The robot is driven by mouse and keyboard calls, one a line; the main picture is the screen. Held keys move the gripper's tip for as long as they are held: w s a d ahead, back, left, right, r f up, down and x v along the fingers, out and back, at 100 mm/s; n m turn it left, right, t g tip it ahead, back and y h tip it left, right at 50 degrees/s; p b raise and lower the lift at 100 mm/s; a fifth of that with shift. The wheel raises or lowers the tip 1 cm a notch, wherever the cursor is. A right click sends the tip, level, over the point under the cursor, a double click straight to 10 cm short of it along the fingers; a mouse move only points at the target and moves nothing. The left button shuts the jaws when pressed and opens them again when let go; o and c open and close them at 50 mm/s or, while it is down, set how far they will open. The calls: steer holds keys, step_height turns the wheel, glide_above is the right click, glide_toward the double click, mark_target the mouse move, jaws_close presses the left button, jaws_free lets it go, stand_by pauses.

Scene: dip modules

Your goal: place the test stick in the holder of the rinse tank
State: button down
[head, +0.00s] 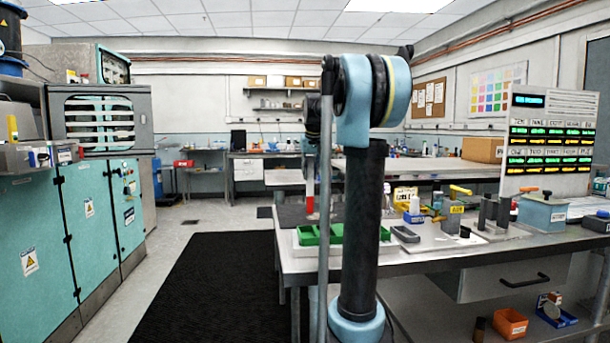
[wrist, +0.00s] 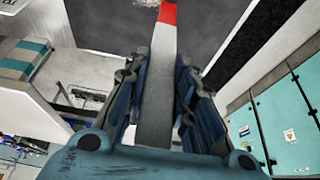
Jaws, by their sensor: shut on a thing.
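The test stick (wrist: 160,75) is a long pale grey bar with a red end. In the wrist view my gripper (wrist: 161,68) is shut on it, with a dark blue finger on each side and the red end reaching out beyond the fingertips. In the head view the stick (head: 310,188) hangs upright with its red end down, left of my arm's column and apart from the bench top.
The bench (head: 440,256) carries green trays (head: 308,236), a grey tray (head: 405,234), dark upright blocks (head: 487,214) and yellow-handled fixtures (head: 453,212). A lit display panel (head: 550,145) stands behind. Teal cabinets (head: 100,225) line the left. A black mat (head: 205,290) covers clear floor.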

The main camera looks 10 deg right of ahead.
steer(key=c, duration=1.5)
jaws_free()
steer(key=shift+o, duration=0.8)
steer(key=shift+r, duration=0.1)
